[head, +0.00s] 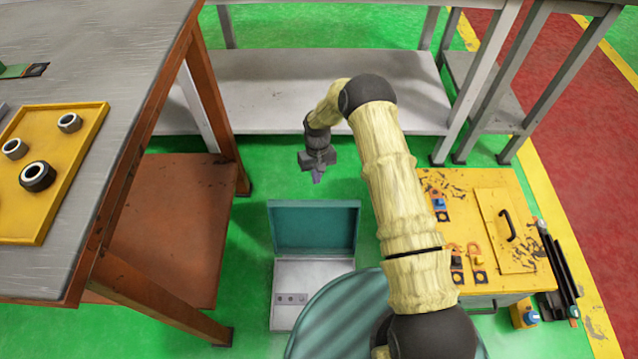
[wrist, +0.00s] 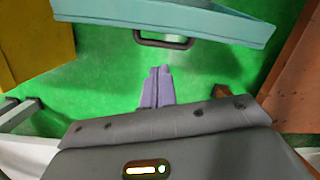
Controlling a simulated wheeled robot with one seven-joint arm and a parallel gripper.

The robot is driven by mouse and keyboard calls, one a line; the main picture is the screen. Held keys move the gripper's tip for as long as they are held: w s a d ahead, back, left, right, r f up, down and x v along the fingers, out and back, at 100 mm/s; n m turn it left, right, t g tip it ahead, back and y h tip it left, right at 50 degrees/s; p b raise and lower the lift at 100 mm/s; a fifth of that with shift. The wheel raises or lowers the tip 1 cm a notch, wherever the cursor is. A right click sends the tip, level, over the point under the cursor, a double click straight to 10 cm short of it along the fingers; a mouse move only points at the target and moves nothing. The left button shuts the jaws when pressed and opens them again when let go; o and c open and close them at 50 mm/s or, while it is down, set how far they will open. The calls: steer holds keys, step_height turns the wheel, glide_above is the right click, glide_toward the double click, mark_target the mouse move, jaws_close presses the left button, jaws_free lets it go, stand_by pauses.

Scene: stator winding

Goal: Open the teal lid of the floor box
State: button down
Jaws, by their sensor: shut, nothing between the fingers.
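The floor box (head: 285,310) stands on the green floor in the head view, with a pale grey inside and a small panel with dark dots. Its teal lid (head: 314,229) stands raised at the far side of the box, with its inner face toward me. In the wrist view the lid (wrist: 175,14) crosses the top, and a dark handle (wrist: 165,40) sticks out from its edge. My gripper (head: 317,176) is beyond the lid, pointing down, and looks apart from it. Its purple fingers (wrist: 158,88) are together and empty over green floor.
A workbench with a yellow tray (head: 35,205) of nuts is at left, above a rusty lower shelf (head: 180,225). A grey shelf (head: 320,85) lies beyond my gripper. A yellow cabinet (head: 480,200) with a black handle stands at right. Green floor is free around my gripper.

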steer(key=r+m+t+p, duration=0.2)
steer(key=r, duration=0.1)
steer(key=r+m+p, duration=0.1)
steer(key=m, duration=0.1)
steer(key=shift+s+d+r+t, duration=0.25)
steer(key=shift+d+r+t, duration=0.15)
steer(key=s+f+b, duration=0.3)
steer(key=f+b, duration=0.1)
steer(key=f, duration=0.5)
steer(key=shift+s, duration=0.1)
stand_by(0.4)
